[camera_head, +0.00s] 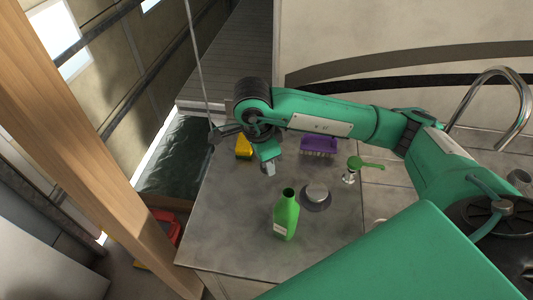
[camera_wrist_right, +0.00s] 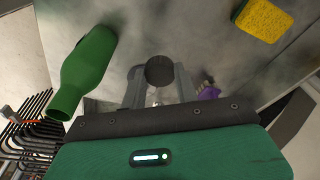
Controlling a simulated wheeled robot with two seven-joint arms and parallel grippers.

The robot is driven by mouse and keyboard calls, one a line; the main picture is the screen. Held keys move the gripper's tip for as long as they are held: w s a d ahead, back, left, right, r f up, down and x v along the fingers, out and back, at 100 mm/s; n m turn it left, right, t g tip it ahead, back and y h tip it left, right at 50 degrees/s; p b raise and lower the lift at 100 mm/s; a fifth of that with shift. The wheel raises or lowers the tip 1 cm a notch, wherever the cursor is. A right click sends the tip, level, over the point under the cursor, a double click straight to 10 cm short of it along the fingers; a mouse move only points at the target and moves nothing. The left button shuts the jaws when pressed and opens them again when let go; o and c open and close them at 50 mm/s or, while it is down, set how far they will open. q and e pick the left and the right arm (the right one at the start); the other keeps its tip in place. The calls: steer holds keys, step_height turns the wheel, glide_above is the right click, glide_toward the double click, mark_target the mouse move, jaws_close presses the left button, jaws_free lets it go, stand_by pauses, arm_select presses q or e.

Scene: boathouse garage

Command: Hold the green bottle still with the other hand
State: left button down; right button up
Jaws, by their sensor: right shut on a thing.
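The green bottle (camera_head: 286,217) stands upright near the front of the grey countertop (camera_head: 230,222). Its mouth looks dark and uncapped, and a pale label shows low on its side. It also shows in the right wrist view (camera_wrist_right: 88,66), to the left of the fingers and apart from them. My right gripper (camera_head: 269,168) is above the counter, behind and left of the bottle. Its fingers are shut on a small dark round thing, perhaps a cap (camera_wrist_right: 159,70). My left gripper is in neither view, and nothing holds the bottle.
A round metal piece on a dark disc (camera_head: 317,193) sits right of the bottle, with a green-topped pump (camera_head: 350,175) beyond. A purple brush (camera_head: 318,146) and yellow sponge (camera_head: 244,147) lie farther back. A wooden post (camera_head: 85,130) rises at left. The counter's front left is clear.

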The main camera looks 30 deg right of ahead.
steer(key=n, duration=0.2)
steer(key=f+n, duration=0.1)
steer(key=n, duration=0.1)
steer(key=shift+s+a+t, duration=0.1)
steer(key=shift+s+t, duration=0.1)
steer(key=shift+t, duration=0.1)
steer(key=n, duration=0.3)
steer(key=f+n, duration=0.1)
steer(key=n, duration=0.1)
steer(key=shift+s+a+t, duration=0.1)
steer(key=shift+s+t, duration=0.15)
steer(key=shift+t, duration=0.15)
steer(key=n, duration=0.4)
steer(key=f+n+y, duration=0.1)
steer(key=shift+s+a+n, duration=0.15)
steer(key=shift+s+n, duration=0.05)
steer(key=shift+n, duration=0.2)
steer(key=n, duration=0.4)
steer(key=shift+s+a+f+t+y, duration=0.2)
steer(key=shift+f+t+y, duration=0.1)
steer(key=shift+y, duration=0.1)
